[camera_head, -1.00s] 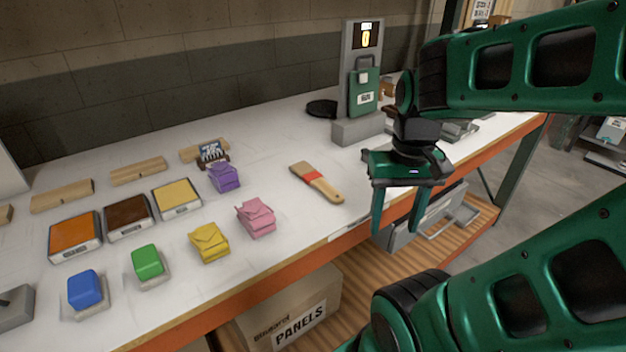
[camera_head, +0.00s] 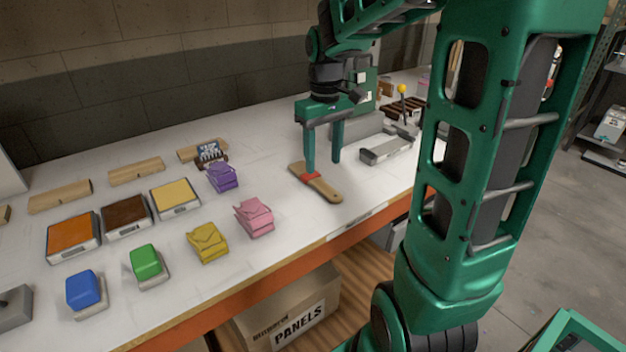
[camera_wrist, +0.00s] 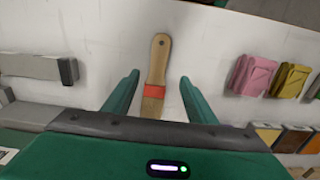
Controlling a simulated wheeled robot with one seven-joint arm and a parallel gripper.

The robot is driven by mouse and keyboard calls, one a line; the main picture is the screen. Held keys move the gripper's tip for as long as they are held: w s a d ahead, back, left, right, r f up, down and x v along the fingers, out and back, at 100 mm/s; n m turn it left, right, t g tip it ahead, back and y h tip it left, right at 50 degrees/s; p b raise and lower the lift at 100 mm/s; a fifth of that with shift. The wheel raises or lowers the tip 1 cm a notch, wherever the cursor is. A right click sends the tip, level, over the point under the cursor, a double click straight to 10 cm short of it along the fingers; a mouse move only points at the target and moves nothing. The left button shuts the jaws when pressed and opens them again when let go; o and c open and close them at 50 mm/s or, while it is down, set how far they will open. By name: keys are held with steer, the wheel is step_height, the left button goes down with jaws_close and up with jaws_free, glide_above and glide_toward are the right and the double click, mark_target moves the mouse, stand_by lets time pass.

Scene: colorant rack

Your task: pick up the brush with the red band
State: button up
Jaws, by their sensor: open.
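The brush (camera_head: 322,187) lies flat on the white bench top, with a wooden handle, a red band and tan bristles. In the wrist view the brush (camera_wrist: 157,65) lies between the lines of my two fingers, its handle pointing away and its bristle end partly hidden by my gripper's body. My gripper (camera_head: 324,166) is open, fingers pointing down, above or just behind the brush. One finger overlaps the red band in the head view. The gripper (camera_wrist: 158,75) shows empty in the wrist view, and I cannot tell its exact height.
A pink packet (camera_head: 253,217) and a yellow packet (camera_head: 207,242) lie left of the brush, with a purple packet (camera_head: 222,177) behind. A grey block (camera_head: 388,150) stands to the right. The bench's orange front edge (camera_head: 278,257) is close. Bare bench surrounds the brush.

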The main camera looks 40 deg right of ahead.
mark_target(323, 186)
steer(key=shift+d+f, duration=0.2)
steer(key=shift+f, duration=3.4)
steer(key=c, duration=1.2)
